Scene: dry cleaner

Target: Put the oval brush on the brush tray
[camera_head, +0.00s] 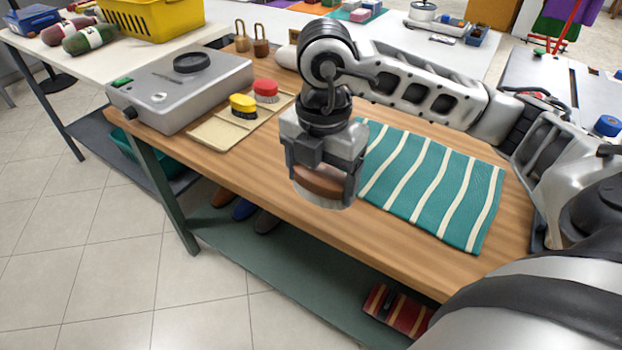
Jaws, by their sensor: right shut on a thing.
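My right gripper (321,178) is shut on the oval brush (318,186), which has a brown wooden back and pale bristles pointing down. The brush is held above the front edge of the wooden table, left of the striped cloth. The brush tray (211,136) is a flat beige tray on the table, to the left of my right gripper. A yellow brush (243,106) and a red brush (266,91) sit at its far end; its near part is bare. My left gripper is not in view.
A grey machine (180,90) with a black knob stands left of the tray. Two brown weights with handles (261,47) stand behind. A teal striped cloth (430,185) covers the table's right part. Shoes (243,208) lie on the shelf below.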

